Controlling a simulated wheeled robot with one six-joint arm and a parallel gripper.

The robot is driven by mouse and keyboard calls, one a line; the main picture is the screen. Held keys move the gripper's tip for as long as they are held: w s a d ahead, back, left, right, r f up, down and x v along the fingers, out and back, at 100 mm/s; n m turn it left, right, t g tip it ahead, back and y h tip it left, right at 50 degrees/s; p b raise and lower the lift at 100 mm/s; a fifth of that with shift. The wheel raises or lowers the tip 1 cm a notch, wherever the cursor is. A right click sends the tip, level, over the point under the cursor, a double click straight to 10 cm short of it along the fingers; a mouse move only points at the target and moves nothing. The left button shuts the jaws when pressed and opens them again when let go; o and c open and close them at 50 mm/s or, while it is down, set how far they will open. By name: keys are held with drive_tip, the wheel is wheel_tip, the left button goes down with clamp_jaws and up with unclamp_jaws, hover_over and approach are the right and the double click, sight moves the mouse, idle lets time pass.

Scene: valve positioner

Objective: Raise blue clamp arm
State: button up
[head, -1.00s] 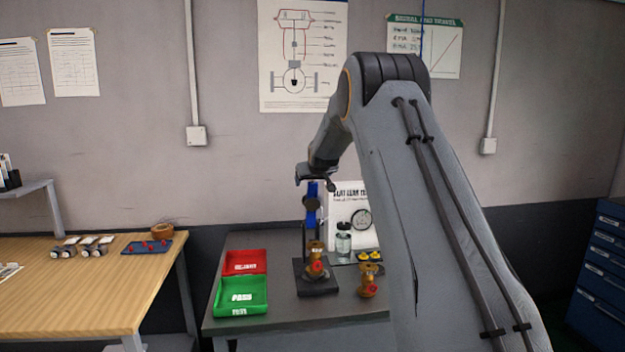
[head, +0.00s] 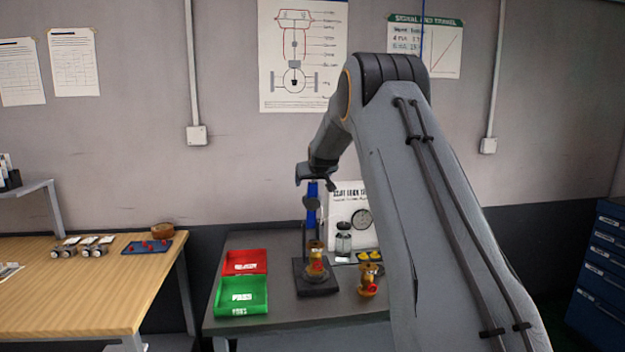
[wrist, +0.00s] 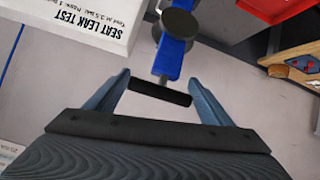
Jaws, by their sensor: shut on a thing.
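The blue clamp arm (head: 312,192) stands upright above the black test stand (head: 316,284) in the head view. It also shows in the wrist view (wrist: 168,60), with a dark round pad (wrist: 180,24) and a black crossbar handle (wrist: 160,93). My gripper (wrist: 160,88) is shut on the black handle, which lies between its two fingers. In the head view my gripper (head: 316,178) is at the top of the blue arm. A brass valve (head: 315,262) sits on the stand below, apart from the pad.
A second brass valve (head: 368,280) stands right of the stand. A red tray (head: 244,262) and a green tray (head: 242,297) lie to the left. A white sign (head: 347,205), a gauge (head: 362,219) and a glass jar (head: 343,241) are close behind on the right.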

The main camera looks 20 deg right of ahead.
drive_tip(key=shift+s+f, duration=0.15)
drive_tip(key=shift+f, duration=0.5)
drive_tip(key=o, duration=1.2)
drive_tip(key=shift+o, duration=1.4)
drive_tip(key=shift+d, duration=0.2)
drive_tip(key=shift+w+a+r, duration=0.15)
drive_tip(key=shift+w+r, duration=0.05)
drive_tip(key=shift+r, duration=0.1)
drive_tip(key=shift+s+r, duration=0.25)
drive_tip(key=shift+r, duration=0.05)
drive_tip(key=b+v, duration=0.2)
drive_tip(key=v, duration=0.5)
drive_tip(key=shift+b, duration=0.3)
drive_tip(key=shift+s+f, duration=0.1)
drive_tip(key=shift+s, duration=0.05)
